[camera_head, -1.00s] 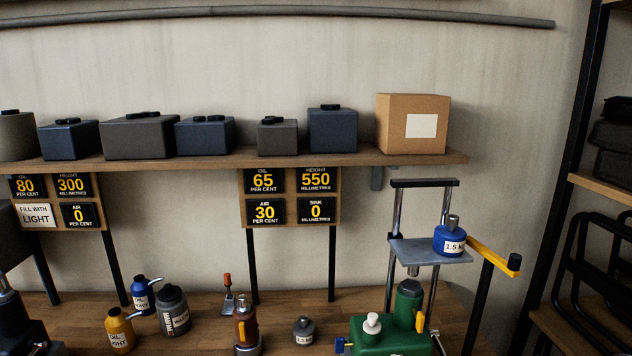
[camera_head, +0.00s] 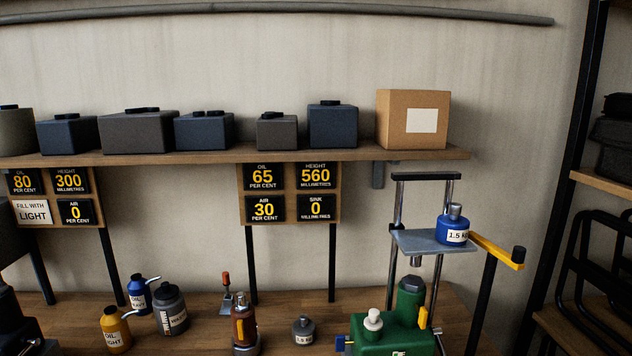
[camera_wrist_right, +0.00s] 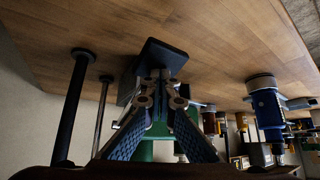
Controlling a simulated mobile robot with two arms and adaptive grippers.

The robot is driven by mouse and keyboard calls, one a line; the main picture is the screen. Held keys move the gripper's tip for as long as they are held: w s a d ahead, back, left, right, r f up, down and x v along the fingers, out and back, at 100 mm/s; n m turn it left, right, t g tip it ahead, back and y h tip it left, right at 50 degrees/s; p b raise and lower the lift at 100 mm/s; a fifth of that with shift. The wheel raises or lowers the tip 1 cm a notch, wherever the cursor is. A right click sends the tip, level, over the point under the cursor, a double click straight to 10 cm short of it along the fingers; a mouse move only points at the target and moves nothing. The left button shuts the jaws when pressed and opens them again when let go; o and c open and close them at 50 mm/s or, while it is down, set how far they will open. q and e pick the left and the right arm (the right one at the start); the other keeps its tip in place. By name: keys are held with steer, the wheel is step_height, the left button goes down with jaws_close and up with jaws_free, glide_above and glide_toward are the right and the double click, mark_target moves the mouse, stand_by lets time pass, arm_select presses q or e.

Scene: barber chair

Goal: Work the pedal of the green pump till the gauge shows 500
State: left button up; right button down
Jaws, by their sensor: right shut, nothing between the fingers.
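The green pump (camera_head: 385,336) stands at the right of the bench in the head view, its base cut by the lower edge. A grey plate (camera_head: 430,242) in its upright frame carries a blue 1.5 kg weight (camera_head: 454,229). A yellow bar (camera_head: 492,247) with a black end runs right from beside the plate. The height gauge (camera_head: 316,176) on the middle board reads 560. My right gripper (camera_wrist_right: 158,82) is shut and empty in the right wrist view, its tips near a dark block (camera_wrist_right: 160,56); contact is unclear.
Bottles (camera_head: 170,309), a reddish-brown cylinder (camera_head: 244,325) and a grey weight (camera_head: 303,331) stand left of the pump. Boxes and a carton (camera_head: 412,118) sit on the shelf. A dark rack (camera_head: 560,200) stands at the right.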

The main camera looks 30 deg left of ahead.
steer(key=shift+s+f, duration=0.15)
steer(key=shift+f, duration=0.65)
steer(key=shift+w+a+f+b, duration=0.15)
steer(key=shift+f+b, duration=0.3)
steer(key=shift+f, duration=0.15)
steer(key=shift+w+a+f+b, duration=0.1)
steer(key=shift+w+f+b, duration=0.05)
steer(key=shift+f+b, duration=0.35)
steer(key=shift+r, duration=0.15)
stand_by(1.0)
steer(key=r+p, duration=0.6)
steer(key=s+d+r+p, duration=0.1)
steer(key=r+p, duration=0.2)
steer(key=r, duration=0.1)
steer(key=shift+r+p, duration=0.1)
steer(key=shift+p, duration=0.25)
